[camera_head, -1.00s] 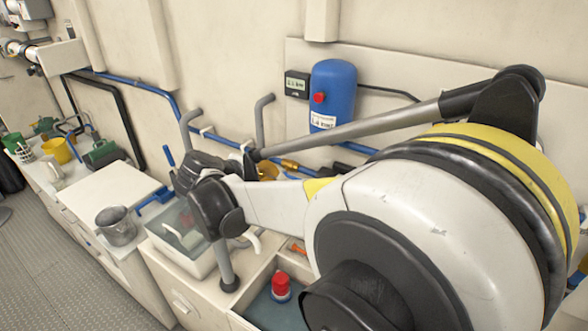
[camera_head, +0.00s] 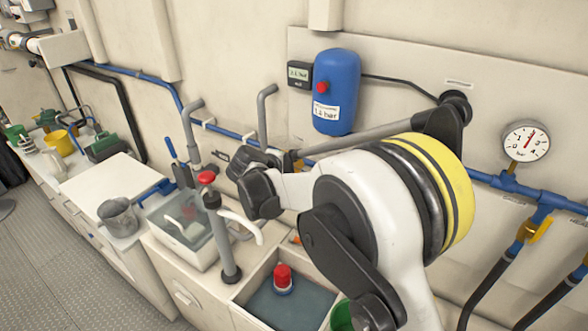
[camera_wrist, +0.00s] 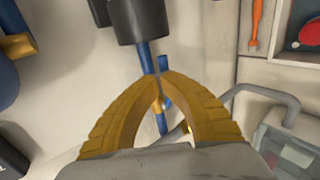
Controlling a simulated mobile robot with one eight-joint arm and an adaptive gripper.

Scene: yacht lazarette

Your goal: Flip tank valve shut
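The blue tank (camera_head: 336,92) with a red knob and a "1.4 bar" label is mounted on the wall panel; a blue edge, likely the tank, shows at the left of the wrist view (camera_wrist: 6,78). A blue pipe (camera_head: 228,131) runs along the wall behind my arm. In the wrist view, my gripper (camera_wrist: 159,77) has its yellow fingers curved together, tips meeting over the blue pipe (camera_wrist: 147,58). A small brass part (camera_wrist: 165,103) shows behind them, through the gap. I cannot tell whether the fingers touch anything. My arm hides the gripper in the head view.
A pressure gauge (camera_head: 526,141) and yellow-handled hose valves (camera_head: 538,230) are on the right. Grey bent pipes (camera_head: 265,116) and a red-topped post (camera_head: 207,178) stand near my arm. Below are a clear bin (camera_head: 186,257) and an open compartment with a red-capped item (camera_head: 283,278).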

